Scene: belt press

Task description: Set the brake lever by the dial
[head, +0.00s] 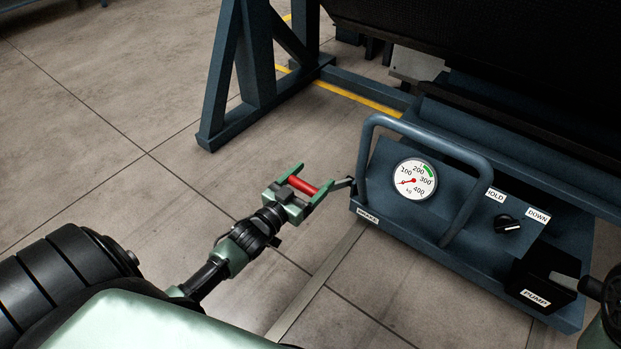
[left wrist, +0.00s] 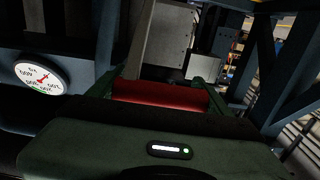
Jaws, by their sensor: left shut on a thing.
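The brake lever has a red grip (head: 303,186) and a short dark arm that joins the left end of the blue press unit, near a label that seems to read BRAKE (head: 367,215). My left gripper (head: 304,188) is shut on the red grip. In the left wrist view the red grip (left wrist: 160,95) lies across between the green fingers. The round white dial (head: 414,180) is marked 100 to 400 kg, with a green band between about 200 and 300. Its red needle seems to point left, below 100. The dial also shows in the left wrist view (left wrist: 42,77).
A bent blue tube handle (head: 430,143) arches around the dial. A black knob (head: 507,223) sits between HOLD and DOWN labels. A black PUMP box (head: 545,279) stands at the right. A blue frame leg (head: 219,85) stands behind. The tiled floor at left is clear.

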